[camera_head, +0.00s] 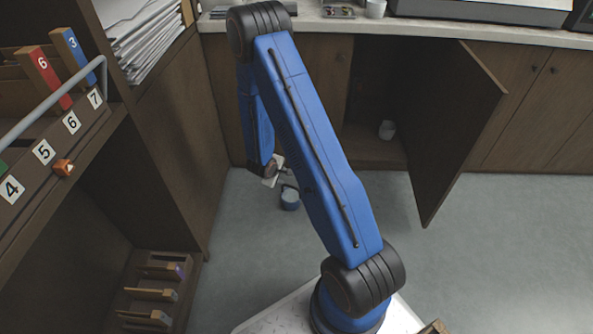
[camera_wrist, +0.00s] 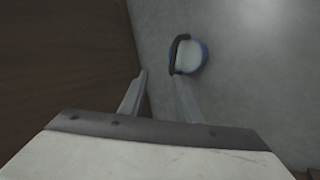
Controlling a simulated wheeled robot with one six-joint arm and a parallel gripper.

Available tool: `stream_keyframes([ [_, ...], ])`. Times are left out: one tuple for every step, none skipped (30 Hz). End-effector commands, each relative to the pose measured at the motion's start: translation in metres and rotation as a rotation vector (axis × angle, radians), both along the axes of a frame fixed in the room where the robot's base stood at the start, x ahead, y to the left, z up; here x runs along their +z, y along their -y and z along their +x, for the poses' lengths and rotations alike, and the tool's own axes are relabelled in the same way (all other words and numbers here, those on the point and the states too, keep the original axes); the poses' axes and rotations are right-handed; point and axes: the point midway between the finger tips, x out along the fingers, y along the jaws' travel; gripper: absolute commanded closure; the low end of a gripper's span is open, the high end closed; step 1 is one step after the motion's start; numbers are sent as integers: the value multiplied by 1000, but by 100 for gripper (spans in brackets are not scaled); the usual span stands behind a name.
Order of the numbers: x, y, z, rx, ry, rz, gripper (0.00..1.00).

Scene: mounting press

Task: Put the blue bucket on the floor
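The small blue bucket (camera_head: 290,199) has a pale top and a dark handle. It appears to stand on the grey floor, below the end of my arm. In the wrist view the bucket (camera_wrist: 190,58) shows just beyond the tip of the right finger, with its dark handle at its left side. My gripper (camera_wrist: 160,76) has its two fingers apart, with nothing seen between them. In the head view my gripper (camera_head: 280,174) is small and partly hidden by my arm, just above the bucket. I cannot tell whether a finger touches the handle.
A brown side panel (camera_head: 170,140) rises close to the left of my gripper. The floor (camera_head: 470,260) is clear on the right.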

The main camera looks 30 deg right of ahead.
Motion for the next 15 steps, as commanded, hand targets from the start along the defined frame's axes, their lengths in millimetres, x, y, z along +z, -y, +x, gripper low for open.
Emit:
stream_keyframes([
  [20, 3, 3, -15, 19, -10, 70],
  [31, 5, 4, -26, 28, -18, 70],
  [47, 8, 4, -42, 41, -28, 70],
  [60, 11, 4, -54, 50, -36, 70],
  [71, 13, 4, -66, 59, -43, 70],
  [87, 15, 2, -83, 70, -51, 70],
  [99, 17, 1, -96, 77, -56, 70],
  [110, 19, 0, -107, 84, -62, 70],
  [125, 22, -3, -125, 93, -69, 70],
  [136, 23, -5, -138, 100, -73, 70],
  [147, 25, -8, -150, 106, -78, 70],
  [161, 26, -11, -168, 114, -80, 70],
  [172, 27, -14, -180, 120, -84, 70],
  [182, 28, -18, -193, 125, -86, 70],
  [196, 30, -22, -210, 133, -88, 70],
])
